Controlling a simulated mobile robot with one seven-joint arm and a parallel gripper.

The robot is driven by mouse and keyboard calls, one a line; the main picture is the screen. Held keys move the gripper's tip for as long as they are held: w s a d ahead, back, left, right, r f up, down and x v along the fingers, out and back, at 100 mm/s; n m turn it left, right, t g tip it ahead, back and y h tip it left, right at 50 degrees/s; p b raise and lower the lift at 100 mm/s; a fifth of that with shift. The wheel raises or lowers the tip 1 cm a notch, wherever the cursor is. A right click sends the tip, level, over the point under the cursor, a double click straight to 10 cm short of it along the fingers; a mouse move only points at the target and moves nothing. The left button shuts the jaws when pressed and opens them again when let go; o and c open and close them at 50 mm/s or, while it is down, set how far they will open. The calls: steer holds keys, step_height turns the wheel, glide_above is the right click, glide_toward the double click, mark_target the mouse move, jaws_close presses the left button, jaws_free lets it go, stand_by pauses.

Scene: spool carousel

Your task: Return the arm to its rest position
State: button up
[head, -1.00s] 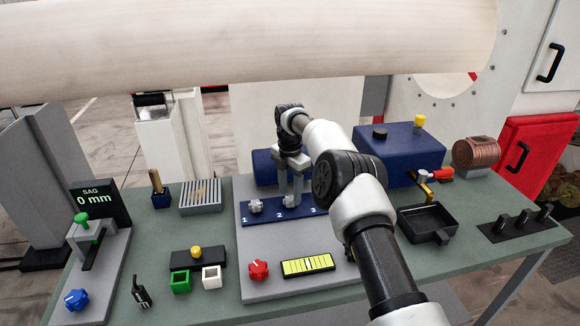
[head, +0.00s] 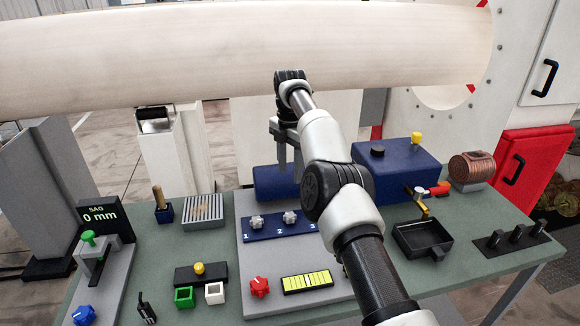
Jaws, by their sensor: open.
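My gripper (head: 288,160) hangs over the middle of the green table, its fingers pointing down and apart with nothing between them. Two grey star-shaped knobs show on that plate, one by 1 (head: 257,222) and one by 2 (head: 290,217). My arm comes up from the bottom right and hides part of the table and the area around 3.
A long pale roller (head: 240,55) spans the space behind and above the gripper. A blue box (head: 400,168), a black tray (head: 423,238) and a copper spool (head: 472,167) are on the right. A SAG display (head: 103,215) and a green-handled lever (head: 90,240) stand on the left.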

steer(key=shift+r, duration=0.1)
step_height(320, 180, up, 12)
steer(key=s+d+m+t, duration=0.1)
steer(key=s+d+m, duration=0.1)
steer(key=m, duration=0.2)
steer(key=s+d+r+m+t, duration=0.2)
steer(key=s+d+r+m, duration=0.5)
steer(key=s+r, duration=0.35)
steer(key=s+d+m+t, duration=0.1)
steer(key=s+d+m, duration=0.3)
steer(key=s, duration=0.4)
steer(key=s+d+m, duration=0.4)
steer(key=s+m, duration=0.1)
steer(key=s, duration=0.4)
steer(key=s+d+f+m+t, duration=0.1)
steer(key=s+d+f+m, duration=0.1)
steer(key=s+f+m, duration=0.5)
steer(key=s+f, duration=0.1)
steer(key=s, duration=0.4)
steer(key=shift+s+d+t, duration=0.25)
steer(key=shift+d+t, duration=0.05)
steer(key=shift+d, duration=0.1)
steer(key=shift+a, duration=0.1)
